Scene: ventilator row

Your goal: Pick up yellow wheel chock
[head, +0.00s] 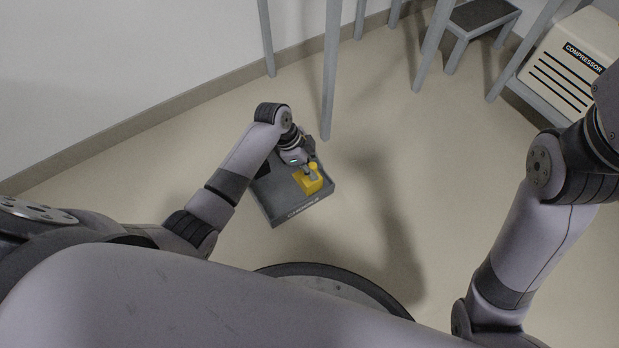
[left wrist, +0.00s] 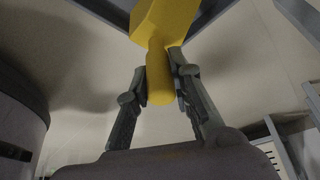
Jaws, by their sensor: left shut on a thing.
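My left gripper (head: 311,172) reaches down over the tray and is shut on the chock's round grip. In the left wrist view, the fingers of the left gripper (left wrist: 160,88) close on both sides of the chock's yellow knob (left wrist: 160,60). Whether the chock touches the tray bottom cannot be told. My right arm shows at the right of the head view, but its gripper is out of frame.
Grey table or rack legs (head: 330,80) stand just behind the tray. A beige compressor (head: 572,62) and a small step stool (head: 478,20) are at the upper right. A wall with a skirting board runs along the left. The floor right of the tray is clear.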

